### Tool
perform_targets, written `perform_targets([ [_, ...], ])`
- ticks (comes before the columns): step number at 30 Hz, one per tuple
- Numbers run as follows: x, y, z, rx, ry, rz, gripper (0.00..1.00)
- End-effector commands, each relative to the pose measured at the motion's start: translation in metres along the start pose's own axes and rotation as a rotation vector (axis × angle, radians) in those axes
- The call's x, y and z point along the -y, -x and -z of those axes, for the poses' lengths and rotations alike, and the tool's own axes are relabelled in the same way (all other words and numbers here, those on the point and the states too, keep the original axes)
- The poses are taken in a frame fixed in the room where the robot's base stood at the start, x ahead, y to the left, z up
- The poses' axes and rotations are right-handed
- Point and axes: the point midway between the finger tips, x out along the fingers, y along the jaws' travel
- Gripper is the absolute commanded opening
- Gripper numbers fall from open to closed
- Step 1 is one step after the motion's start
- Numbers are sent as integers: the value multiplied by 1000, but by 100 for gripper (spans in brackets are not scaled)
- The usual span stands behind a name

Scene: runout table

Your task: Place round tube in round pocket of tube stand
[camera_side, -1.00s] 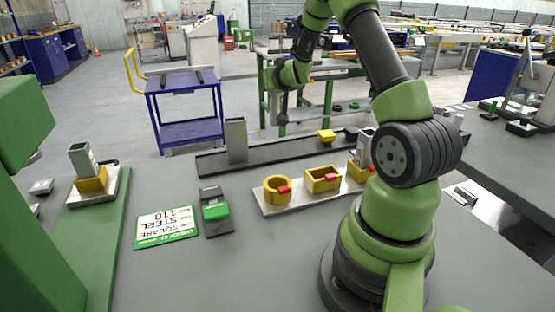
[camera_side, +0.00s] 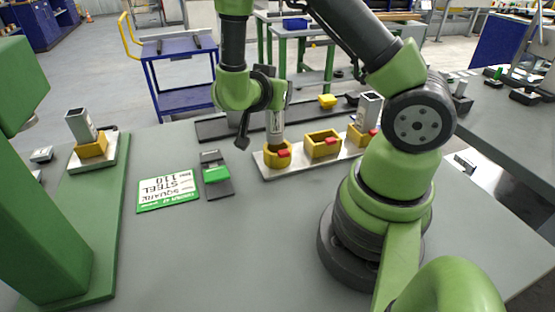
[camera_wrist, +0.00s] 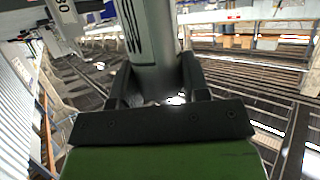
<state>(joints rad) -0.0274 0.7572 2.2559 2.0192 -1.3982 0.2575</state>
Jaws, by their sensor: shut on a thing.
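My gripper (camera_side: 275,104) points down over the tube stand (camera_side: 266,172) and is shut on the round tube (camera_side: 276,124), a grey metal cylinder held upright. The tube's lower end is at the mouth of the round pocket (camera_side: 277,158), a yellow ring at the stand's left end. I cannot tell whether the end is inside the ring or just above it. In the wrist view, the tube (camera_wrist: 152,35) stands between the dark fingers (camera_wrist: 155,92); its lower end and the pocket are hidden there.
The stand's yellow rectangular pocket (camera_side: 322,146) is empty. At its right end, a square tube (camera_side: 369,108) stands in another yellow pocket. A dark rail (camera_side: 215,128) runs behind. A green-topped block (camera_side: 216,175) and a sign (camera_side: 168,191) lie left. Table in front is clear.

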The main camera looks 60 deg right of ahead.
Motion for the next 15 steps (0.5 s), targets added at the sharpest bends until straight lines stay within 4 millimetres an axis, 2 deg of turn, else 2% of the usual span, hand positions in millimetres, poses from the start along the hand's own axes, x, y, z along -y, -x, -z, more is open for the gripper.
perform_targets([
  [5,-9,4,-8,0,-10,-27,3],
  [15,-9,-11,-45,1,-9,-28,3],
])
